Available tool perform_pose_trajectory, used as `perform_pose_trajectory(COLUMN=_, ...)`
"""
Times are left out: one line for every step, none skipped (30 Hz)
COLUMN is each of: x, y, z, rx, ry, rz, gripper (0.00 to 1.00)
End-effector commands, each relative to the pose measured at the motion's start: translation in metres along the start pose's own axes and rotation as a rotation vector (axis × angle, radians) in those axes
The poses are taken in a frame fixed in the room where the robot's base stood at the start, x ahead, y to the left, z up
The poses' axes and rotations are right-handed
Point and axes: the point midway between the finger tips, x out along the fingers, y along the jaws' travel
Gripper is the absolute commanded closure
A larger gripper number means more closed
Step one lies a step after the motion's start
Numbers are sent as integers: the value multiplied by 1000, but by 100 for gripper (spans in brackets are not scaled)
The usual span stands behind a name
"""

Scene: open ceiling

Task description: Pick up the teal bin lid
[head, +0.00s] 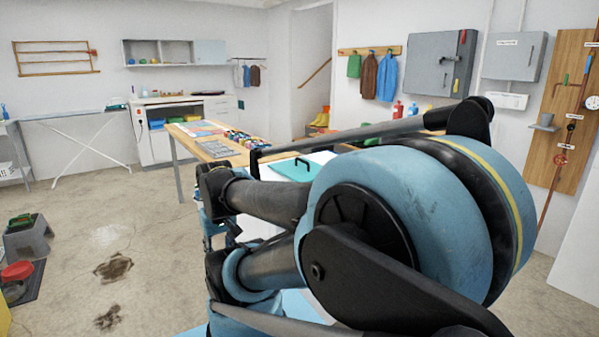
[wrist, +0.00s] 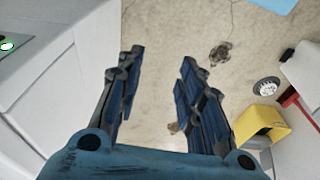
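The teal bin lid (head: 294,168) lies flat on top of a white bin or cabinet, with a dark handle on it, in the middle of the head view. My arm partly covers the white body below it. In the wrist view my gripper (wrist: 160,68) points down at the floor with its two fingers spread apart and nothing between them. The gripper's fingers cannot be made out in the head view, where my arm links fill the front. The lid does not show clearly in the wrist view.
A wooden worktable (head: 215,152) with papers and small items stands behind the lid. A grey step stool (head: 27,240) is at the left. A yellow container (wrist: 262,127) and a white-sided unit (wrist: 60,75) flank the gripper in the wrist view. The left floor is mostly clear, with dark stains.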

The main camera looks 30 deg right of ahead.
Motion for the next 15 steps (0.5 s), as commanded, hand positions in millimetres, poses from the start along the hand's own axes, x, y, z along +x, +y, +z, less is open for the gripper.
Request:
perform_pose_trajectory(x=0, y=0, z=0, rx=0, ry=0, rz=0, gripper=65)
perform_pose_trajectory(x=0, y=0, z=0, rx=1, ry=0, rz=0, gripper=65)
perform_pose_trajectory(x=-4, y=0, z=3, rx=6, ry=7, rz=0, gripper=65)
perform_pose_trajectory(x=-7, y=1, z=5, rx=16, ry=12, rz=0, gripper=65)
perform_pose_trajectory(x=-10, y=1, z=4, rx=31, ry=14, rz=0, gripper=65)
perform_pose_trajectory(x=-14, y=3, z=0, rx=63, ry=16, rz=-1, gripper=65)
perform_pose_trajectory(x=-17, y=4, z=-5, rx=97, ry=18, rz=-1, gripper=65)
perform_pose_trajectory(x=-22, y=6, z=-11, rx=138, ry=20, rz=-2, gripper=65)
perform_pose_trajectory(x=-29, y=9, z=-21, rx=205, ry=24, rz=-3, gripper=65)
perform_pose_trajectory(x=-35, y=12, z=-29, rx=262, ry=28, rz=-5, gripper=65)
perform_pose_trajectory(x=-42, y=16, z=-38, rx=326, ry=32, rz=-6, gripper=65)
perform_pose_trajectory(x=-52, y=23, z=-50, rx=420, ry=38, rz=-8, gripper=65)
perform_pose_trajectory(x=-59, y=28, z=-60, rx=496, ry=43, rz=-10, gripper=65)
perform_pose_trajectory(x=-67, y=34, z=-71, rx=573, ry=48, rz=-13, gripper=65)
perform_pose_trajectory(x=-76, y=42, z=-85, rx=676, ry=55, rz=-18, gripper=65)
